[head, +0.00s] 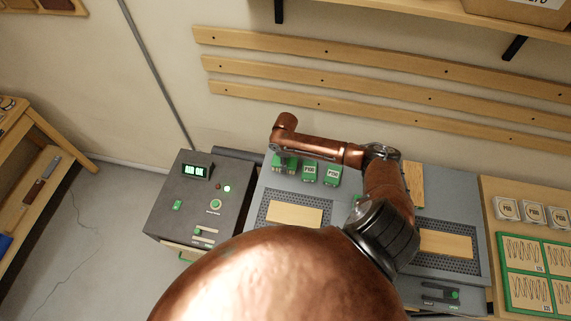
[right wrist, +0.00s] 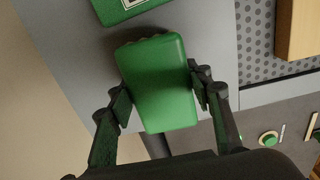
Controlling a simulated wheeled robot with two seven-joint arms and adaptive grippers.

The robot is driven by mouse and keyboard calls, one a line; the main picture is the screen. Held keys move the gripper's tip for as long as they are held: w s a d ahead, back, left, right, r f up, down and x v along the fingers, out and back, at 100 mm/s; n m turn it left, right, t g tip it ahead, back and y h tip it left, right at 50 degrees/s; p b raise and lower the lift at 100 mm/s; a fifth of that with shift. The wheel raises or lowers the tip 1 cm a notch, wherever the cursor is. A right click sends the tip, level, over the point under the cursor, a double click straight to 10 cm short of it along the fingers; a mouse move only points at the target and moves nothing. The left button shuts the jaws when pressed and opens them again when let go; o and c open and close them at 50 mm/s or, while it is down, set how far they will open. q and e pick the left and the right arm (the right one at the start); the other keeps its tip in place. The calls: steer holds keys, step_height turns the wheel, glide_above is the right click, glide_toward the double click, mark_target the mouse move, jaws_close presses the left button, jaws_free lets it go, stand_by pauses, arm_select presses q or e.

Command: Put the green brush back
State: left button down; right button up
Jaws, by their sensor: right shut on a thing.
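My right gripper (right wrist: 162,88) is shut on a green brush (right wrist: 155,95), with one finger on each side of it. In the right wrist view the brush is a rounded green block with a wavy far edge, above the grey bench top near its edge. In the head view the held brush (head: 284,166) is at the left end of a row with two labelled green blocks (head: 309,173) (head: 332,177). I cannot tell whether the brush touches the bench. My left gripper is not in view.
Part of a neighbouring green block (right wrist: 125,8) shows close beyond the brush. Wooden blocks (head: 294,214) (head: 446,244) lie on perforated mats. A dark control box (head: 192,205) with a lit display stands left of the bench. My arm covers part of the bench.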

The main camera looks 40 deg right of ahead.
steer(key=shift+f, duration=0.7)
steer(key=shift+f, duration=0.15)
steer(key=o, duration=1.1)
step_height(320, 180, up, 12)
steer(key=shift+r+b, duration=0.2)
steer(key=shift+b, duration=0.2)
